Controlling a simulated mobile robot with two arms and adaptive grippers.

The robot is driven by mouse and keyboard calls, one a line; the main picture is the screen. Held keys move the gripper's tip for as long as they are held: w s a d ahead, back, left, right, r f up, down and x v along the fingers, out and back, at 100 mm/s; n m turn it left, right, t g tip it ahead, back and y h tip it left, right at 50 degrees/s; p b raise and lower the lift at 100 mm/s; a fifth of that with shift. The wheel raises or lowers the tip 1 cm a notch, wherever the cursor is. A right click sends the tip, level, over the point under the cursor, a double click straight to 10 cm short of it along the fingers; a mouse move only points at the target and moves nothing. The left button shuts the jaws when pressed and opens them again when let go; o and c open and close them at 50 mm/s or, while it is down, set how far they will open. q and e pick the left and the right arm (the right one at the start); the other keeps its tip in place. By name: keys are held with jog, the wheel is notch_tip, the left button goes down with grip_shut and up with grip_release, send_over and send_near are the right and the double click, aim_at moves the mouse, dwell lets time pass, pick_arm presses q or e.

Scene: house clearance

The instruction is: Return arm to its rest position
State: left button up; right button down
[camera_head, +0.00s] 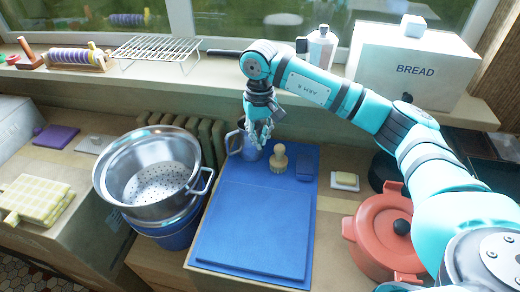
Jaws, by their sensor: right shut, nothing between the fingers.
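My right arm, teal with dark joints, reaches in from the right edge and bends down at the wrist near the windowsill. My right gripper (260,131) points down over the back of the blue mat (252,232). It is shut and empty. It overlaps a blue-grey mug (240,145) in the picture; I cannot tell whether they touch. A wooden brush with a round knob (279,158) stands just right of and in front of the gripper. My left gripper is not in view.
A red pot (375,240) sits under my right forearm. A bread box (408,65) and a moka pot (320,45) stand on the sill. A steel colander (150,185) rests on a blue bucket (172,232) at left. The mat's front is clear.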

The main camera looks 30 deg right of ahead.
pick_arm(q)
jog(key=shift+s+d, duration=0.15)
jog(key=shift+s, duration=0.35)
pick_arm(e)
jog(key=shift+r, duration=0.35)
